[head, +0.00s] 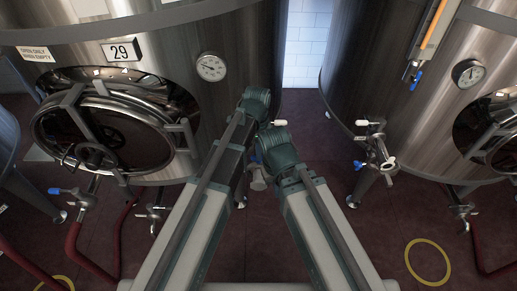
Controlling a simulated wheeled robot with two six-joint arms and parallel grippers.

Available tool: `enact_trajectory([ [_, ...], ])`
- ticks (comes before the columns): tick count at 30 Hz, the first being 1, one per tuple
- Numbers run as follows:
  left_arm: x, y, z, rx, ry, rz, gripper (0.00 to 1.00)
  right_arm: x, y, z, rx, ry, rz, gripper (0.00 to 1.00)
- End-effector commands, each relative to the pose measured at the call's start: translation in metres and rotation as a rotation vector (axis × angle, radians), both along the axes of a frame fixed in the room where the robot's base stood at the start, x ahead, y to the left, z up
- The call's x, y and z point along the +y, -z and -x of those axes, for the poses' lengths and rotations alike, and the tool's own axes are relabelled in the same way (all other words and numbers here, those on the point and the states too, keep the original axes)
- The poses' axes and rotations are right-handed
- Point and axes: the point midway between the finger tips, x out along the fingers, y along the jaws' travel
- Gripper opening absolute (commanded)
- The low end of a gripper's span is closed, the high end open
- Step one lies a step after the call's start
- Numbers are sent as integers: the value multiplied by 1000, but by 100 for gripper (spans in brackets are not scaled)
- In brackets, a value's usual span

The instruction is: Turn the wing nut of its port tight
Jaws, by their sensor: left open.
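A small white-tipped handle (280,123) shows at the middle, beside my green arm joints. It seems to belong to a fitting on the tank marked 29 (225,105), but my arms hide most of it. A wing nut cannot be made out there. My left gripper (258,176) is mostly hidden between and behind my arms, low at the middle. It is open, and no thing shows in it. Whether it touches the fitting cannot be told. My right arm comes up from the lower right, and its gripper is hidden.
A similar fitting (377,150) with white tips stands by the right tank (365,70). A round hatch (150,130) and a gauge (211,66) are on the left tank. Red hoses (72,245) lie at lower left. The floor (385,250) at right is mostly clear.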

Motion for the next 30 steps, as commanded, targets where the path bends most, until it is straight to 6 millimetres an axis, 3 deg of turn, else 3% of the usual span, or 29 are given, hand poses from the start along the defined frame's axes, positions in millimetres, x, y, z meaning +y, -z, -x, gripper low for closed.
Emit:
enact_trajectory([
  [1, 0, -15, 0, 0, 0, 0, 45, 0, -15, 0, 0, 0, 0, 0],
  [18, 1, -98, 0, 0, 0, 0, 45, 0, -99, 0, 0, 0, 0, 0],
  [23, 2, -109, 0, 0, 0, 0, 45, 0, -109, 0, 0, -1, 0, 0],
  [30, 2, -109, 0, 0, 0, 0, 45, 0, -109, 0, 0, -1, 0, 0],
])
